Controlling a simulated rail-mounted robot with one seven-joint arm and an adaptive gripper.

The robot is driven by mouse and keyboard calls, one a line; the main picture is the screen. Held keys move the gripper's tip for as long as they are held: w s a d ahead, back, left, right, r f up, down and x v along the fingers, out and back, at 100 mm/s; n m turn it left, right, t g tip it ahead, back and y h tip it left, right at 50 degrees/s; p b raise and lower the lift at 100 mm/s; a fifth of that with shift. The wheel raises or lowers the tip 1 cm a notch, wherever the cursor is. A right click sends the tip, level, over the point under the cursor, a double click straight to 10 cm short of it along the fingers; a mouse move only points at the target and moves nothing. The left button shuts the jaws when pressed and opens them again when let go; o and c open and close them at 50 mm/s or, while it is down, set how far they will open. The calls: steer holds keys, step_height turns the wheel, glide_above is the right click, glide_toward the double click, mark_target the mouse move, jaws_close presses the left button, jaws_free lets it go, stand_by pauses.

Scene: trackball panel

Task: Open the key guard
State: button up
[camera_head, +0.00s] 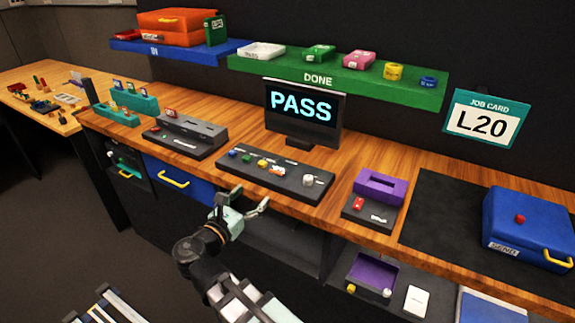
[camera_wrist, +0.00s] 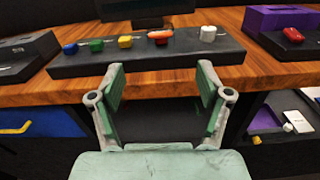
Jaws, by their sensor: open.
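A black control panel (camera_head: 290,184) lies on the wooden bench in front of the monitor. It carries blue, green and yellow buttons, an orange-red piece with white on it (camera_head: 277,170) and a white knob (camera_head: 308,180). In the wrist view the panel (camera_wrist: 100,62) is straight ahead, with the orange-red piece (camera_wrist: 160,36) near the middle and the white knob (camera_wrist: 208,33) to its right. I cannot tell for sure which part is the key guard; the orange-red piece may be it. My gripper (camera_head: 252,197) is open and empty, in front of the bench edge, apart from the panel.
The monitor (camera_head: 303,112) reading PASS stands behind the panel. A grey-black device (camera_head: 185,135) is to the left and a purple block (camera_head: 380,186) to the right. A blue drawer (camera_head: 180,182) and an open shelf lie below the bench edge.

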mark_target(284, 164)
steer(key=shift+n, duration=0.3)
steer(key=p+x, duration=0.2)
steer(key=x, duration=1.5)
steer(key=shift+w+d+f, duration=0.15)
jaws_close()
